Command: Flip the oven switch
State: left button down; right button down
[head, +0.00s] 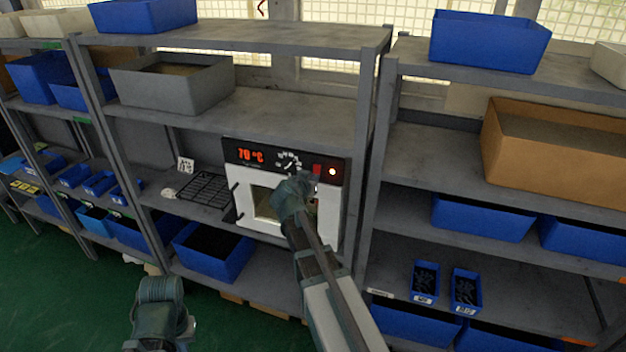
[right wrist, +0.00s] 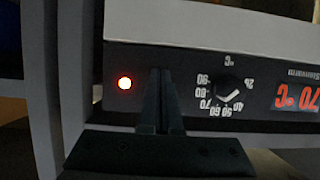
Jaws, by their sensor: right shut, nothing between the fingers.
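The oven (head: 332,205) is a white box with a black control panel on the middle shelf. Its panel has a red 70 °C display (head: 250,156), a round dial (head: 289,161), a red switch (head: 317,170) and a lit indicator (head: 332,171). In the right wrist view the panel appears upside down, with the lit indicator (right wrist: 125,83) left and the dial (right wrist: 229,88) right. My right gripper (right wrist: 162,72) is shut and empty, its fingertips at the panel between them, hiding the switch there. Contact cannot be told.
A black wire rack (head: 203,189) lies left of the oven. A grey shelf post (head: 366,150) stands close on its right. Blue bins (head: 214,262) fill the lower shelves, and a grey bin (head: 170,88) sits above. The green floor (head: 80,300) is clear.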

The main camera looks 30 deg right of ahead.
pick_arm(q)
jog(key=shift+f, duration=0.2)
pick_arm(e)
jog(key=shift+w+d+f, duration=0.15)
jog(key=shift+f, duration=0.05)
pick_arm(q)
jog(key=shift+r, duration=0.1)
pick_arm(e)
jog(key=shift+r, duration=0.1)
jog(key=shift+r+p, duration=0.75)
jog(key=shift+p, duration=0.05)
pick_arm(q)
jog(key=shift+r, duration=0.8)
